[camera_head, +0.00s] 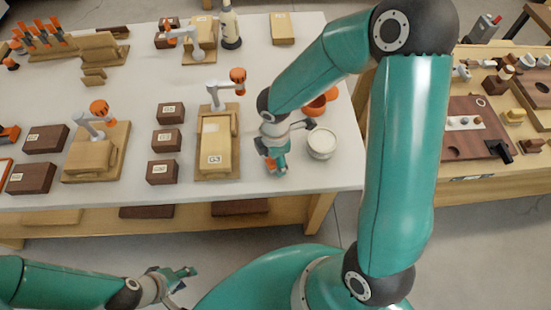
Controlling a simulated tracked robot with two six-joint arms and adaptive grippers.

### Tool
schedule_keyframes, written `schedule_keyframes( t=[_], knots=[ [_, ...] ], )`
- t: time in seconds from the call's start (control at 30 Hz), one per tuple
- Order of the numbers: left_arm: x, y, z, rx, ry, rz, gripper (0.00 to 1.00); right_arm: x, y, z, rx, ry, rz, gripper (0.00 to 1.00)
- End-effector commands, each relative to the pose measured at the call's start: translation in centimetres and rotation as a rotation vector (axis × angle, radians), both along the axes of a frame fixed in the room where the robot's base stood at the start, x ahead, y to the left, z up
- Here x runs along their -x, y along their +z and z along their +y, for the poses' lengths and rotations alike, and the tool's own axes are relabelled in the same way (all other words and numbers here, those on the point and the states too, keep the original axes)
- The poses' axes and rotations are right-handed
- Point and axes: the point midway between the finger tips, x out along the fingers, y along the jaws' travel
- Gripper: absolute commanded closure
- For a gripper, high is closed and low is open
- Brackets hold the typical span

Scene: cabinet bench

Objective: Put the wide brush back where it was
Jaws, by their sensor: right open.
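I cannot pick out the wide brush with certainty in the head view. My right gripper (288,147) is open over the right part of the white table, just left of a pale round tub (321,143). A small orange patch shows at its lower finger; I cannot tell what it belongs to. My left gripper (178,281) is low in front of the table's near edge, clear of the tabletop. It is too small to tell whether its fingers are open.
The white table (340,70) carries wooden fixtures with orange-knobbed clamps (216,140), dark labelled blocks (162,172) and a dark bottle (230,28). Orange bowls (317,106) sit behind the tub. A wooden bench (445,186) stands right. My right arm hides part of the view.

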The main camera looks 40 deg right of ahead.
Motion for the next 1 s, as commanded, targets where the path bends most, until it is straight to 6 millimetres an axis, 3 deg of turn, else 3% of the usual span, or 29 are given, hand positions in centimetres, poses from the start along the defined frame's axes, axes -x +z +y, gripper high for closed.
schedule_keyframes(
  t=[0.53,0.7,1.0],
  knots=[
    [0.0,0.8,0.0,0.000,0.000,0.000,0.60,-0.1,9.9,0.0,-0.001,0.000,-0.006,0.39],
    [0.0,0.8,0.0,0.000,0.000,0.000,0.60,-0.1,11.3,0.0,-0.001,0.001,-0.002,0.39],
    [0.0,0.8,0.0,0.000,0.000,0.000,0.60,0.0,11.5,0.0,-0.001,0.001,-0.001,0.39]
  ],
)
